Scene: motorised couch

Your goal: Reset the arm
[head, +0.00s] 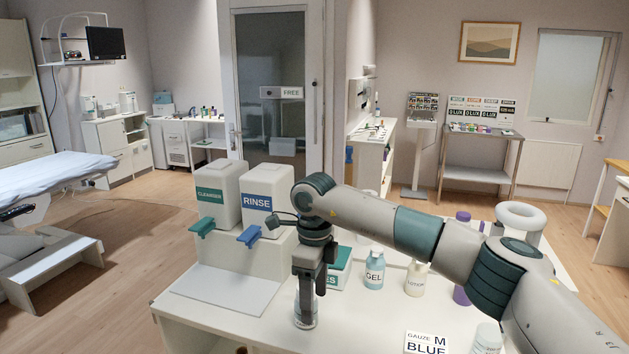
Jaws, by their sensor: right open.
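My right arm reaches in from the right over the white table. My right gripper (306,296) points down near the table's front middle. Its jaws are open, around or just in front of a small clear container (306,317); I cannot tell whether they touch it. The gripper partly hides the container. My left gripper is not in view.
White CLEANSER (212,199) and RINSE (263,202) dispensers stand behind and left of the gripper. A GEL bottle (374,270), a lotion bottle (416,279), purple bottles and a GAUZE box (426,343) stand right.

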